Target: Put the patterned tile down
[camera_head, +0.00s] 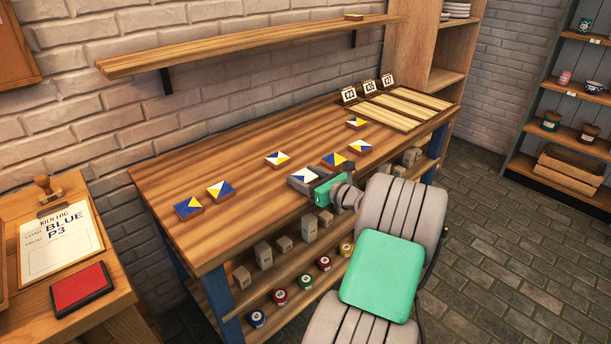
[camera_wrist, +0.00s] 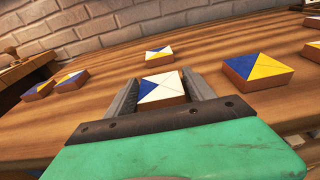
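A patterned tile, white with a blue corner (camera_head: 303,175), is at the front edge of the wooden workbench (camera_head: 240,215). In the wrist view the tile (camera_wrist: 163,88) sits between the two fingers of my gripper (camera_wrist: 162,92), which appear to touch its sides. In the head view my gripper (camera_head: 318,184) reaches it from the front right. I cannot tell whether the tile touches the bench top or hangs just above it.
Two tiles (camera_head: 220,190) (camera_head: 188,207) lie at the left, and two more (camera_head: 360,146) (camera_head: 357,122) toward the back right. A slotted wooden rack (camera_head: 408,108) with number cards (camera_head: 369,86) fills the bench's far right. Bare wood lies between the tiles.

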